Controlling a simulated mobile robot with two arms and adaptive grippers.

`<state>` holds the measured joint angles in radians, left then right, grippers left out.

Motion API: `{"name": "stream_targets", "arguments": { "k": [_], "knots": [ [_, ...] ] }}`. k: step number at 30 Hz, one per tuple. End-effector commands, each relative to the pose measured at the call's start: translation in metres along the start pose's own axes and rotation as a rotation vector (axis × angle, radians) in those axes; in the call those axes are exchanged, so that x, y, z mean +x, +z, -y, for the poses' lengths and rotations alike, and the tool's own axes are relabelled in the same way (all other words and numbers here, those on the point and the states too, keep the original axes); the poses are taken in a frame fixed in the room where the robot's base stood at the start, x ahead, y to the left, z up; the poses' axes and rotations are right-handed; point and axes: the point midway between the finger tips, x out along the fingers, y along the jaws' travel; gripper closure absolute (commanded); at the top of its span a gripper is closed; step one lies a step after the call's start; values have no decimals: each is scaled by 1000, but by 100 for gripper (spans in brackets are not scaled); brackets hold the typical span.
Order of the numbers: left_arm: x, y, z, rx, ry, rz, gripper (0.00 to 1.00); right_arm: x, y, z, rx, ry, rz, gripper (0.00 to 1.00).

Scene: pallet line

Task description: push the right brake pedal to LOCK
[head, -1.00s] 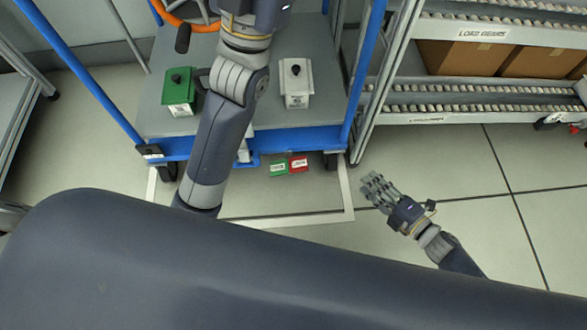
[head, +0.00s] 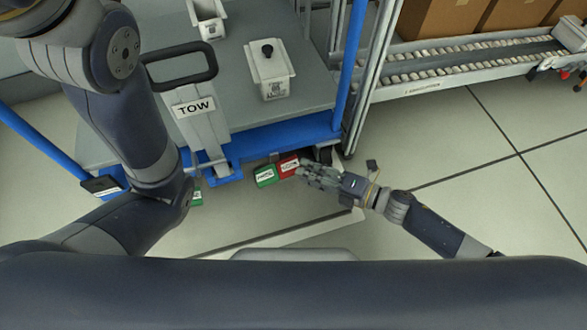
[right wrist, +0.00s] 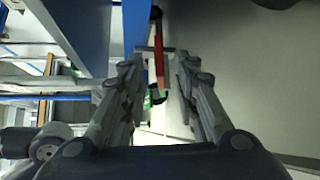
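The right brake pedal is a red plate (head: 287,165) and a green plate (head: 265,176) side by side, each with a small white label, under the cart's blue front edge near its right caster. My right gripper (head: 306,172) is open, with its fingertips right beside the red plate in the head view. In the right wrist view the red plate (right wrist: 158,66) shows edge-on between the spread fingers (right wrist: 160,75). I cannot tell whether they touch it. My left arm crosses the left of the head view; its gripper is out of view.
The cart (head: 235,60) has a TOW handle (head: 180,68) and a white lidded bin (head: 269,72) on its deck. A green pedal plate (head: 196,197) shows partly behind my left arm. A roller rack (head: 450,75) with cartons stands at right. Floor at right is clear.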

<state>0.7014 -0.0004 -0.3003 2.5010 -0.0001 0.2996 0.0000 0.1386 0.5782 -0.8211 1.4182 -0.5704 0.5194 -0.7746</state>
Motion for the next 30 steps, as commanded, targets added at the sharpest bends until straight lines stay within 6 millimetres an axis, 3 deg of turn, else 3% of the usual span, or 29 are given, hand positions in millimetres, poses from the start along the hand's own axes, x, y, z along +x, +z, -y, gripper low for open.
{"name": "stream_targets", "arguments": {
  "k": [3, 9, 20, 24, 30],
  "knots": [
    [-14, -4, -3, 0, 0, 1, 60, 23, 0, 3, -1, 4, 0, 72],
    [-21, -7, -4, 0, 0, 1, 60, 44, 0, 1, -1, 1, 0, 72],
    [-21, -7, -5, 0, 1, 0, 60, 48, 0, 0, 1, 0, 0, 72],
    [-21, -7, -5, 0, 1, 0, 60, 48, 0, 0, 1, 0, 1, 100],
    [-22, -7, -5, 0, 1, 0, 60, 48, 0, 0, 1, 0, 1, 100]
  ]
}}
